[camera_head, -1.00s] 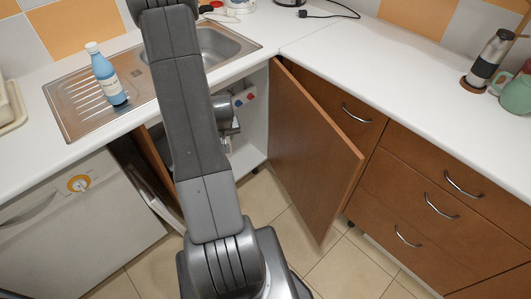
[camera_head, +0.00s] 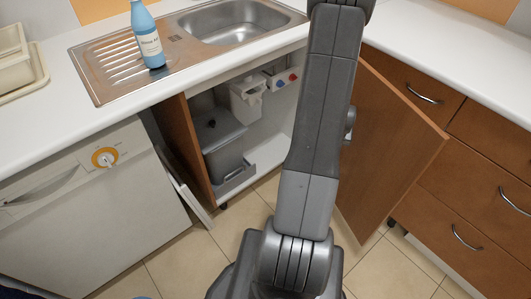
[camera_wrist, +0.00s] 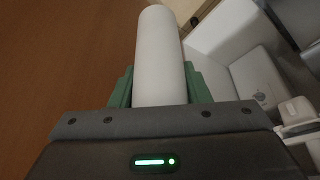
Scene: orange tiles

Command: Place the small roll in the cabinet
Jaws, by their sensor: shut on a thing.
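In the wrist view, my gripper (camera_wrist: 162,86) is shut on the small roll (camera_wrist: 160,45), a plain white cylinder held between green fingers and pointing away from the camera. In the head view, my arm hides the gripper and the roll. In the wrist view, a brown panel (camera_wrist: 60,60) fills the left side and pale cabinet contents show at the right.
Inside the cabinet are a grey bin (camera_head: 222,140), a white wall-mounted container (camera_head: 246,102) and a white fitting with red and blue spots (camera_head: 283,80). A blue bottle (camera_head: 147,38) stands by the sink (camera_head: 235,22). A dishwasher (camera_head: 85,195) is at left.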

